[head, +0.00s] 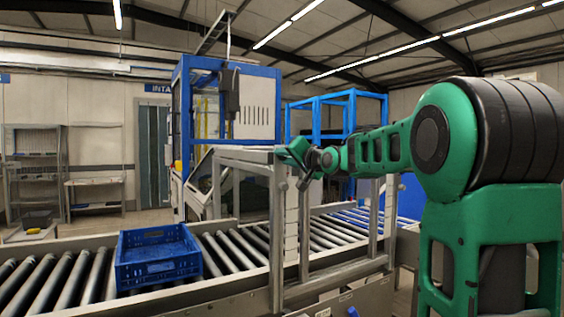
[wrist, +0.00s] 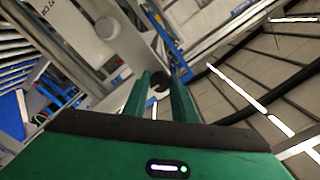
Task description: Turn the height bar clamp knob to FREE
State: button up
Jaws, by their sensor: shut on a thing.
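My gripper (head: 289,153) reaches in from the right to the near end of the grey height bar (head: 245,154), by the top of a metal post. In the wrist view, its two green fingers (wrist: 159,86) close on a small dark round part, which looks like the clamp knob (wrist: 159,80). The fingers and wrist hide most of the knob in the head view. I cannot read FREE or any pointer mark on it. The light grey bar or bracket (wrist: 125,50) lies just beyond the fingertips in the wrist view.
A blue crate (head: 157,268) sits on the roller conveyor (head: 60,284) left of the frame. Metal posts (head: 277,235) stand close under my arm. A blue-framed machine (head: 183,110) stands behind the conveyor. The space above the bar looks open.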

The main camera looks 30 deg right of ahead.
jog(key=o, duration=1)
jog(key=shift+o, duration=0.2)
jog(key=shift+s, duration=0.15)
jog(key=s, duration=1)
jog(key=shift+s, duration=0.2)
jog(key=shift+f, duration=0.1)
jog(key=s+f+n+g+h, duration=0.1)
jog(key=s+f+g, duration=0.5)
jog(key=f, duration=0.7)
jog(key=s+f+n+g, duration=0.1)
jog(key=s+f+g, duration=0.2)
jog(key=s+f, duration=0.75)
jog(key=s+a+f+g, duration=0.3)
jog(key=s+f+g, duration=0.1)
jog(key=s+f, duration=0.4)
jog(key=s+a+f+g+y, duration=0.1)
jog(key=s+a+f+g, duration=0.2)
jog(key=s, duration=1)
notch_tip(320, 180, down, 5)
jog(key=shift+s+f+n+g, duration=0.2)
jog(key=shift+n+g, duration=0.2)
jog(key=shift+g, duration=0.7)
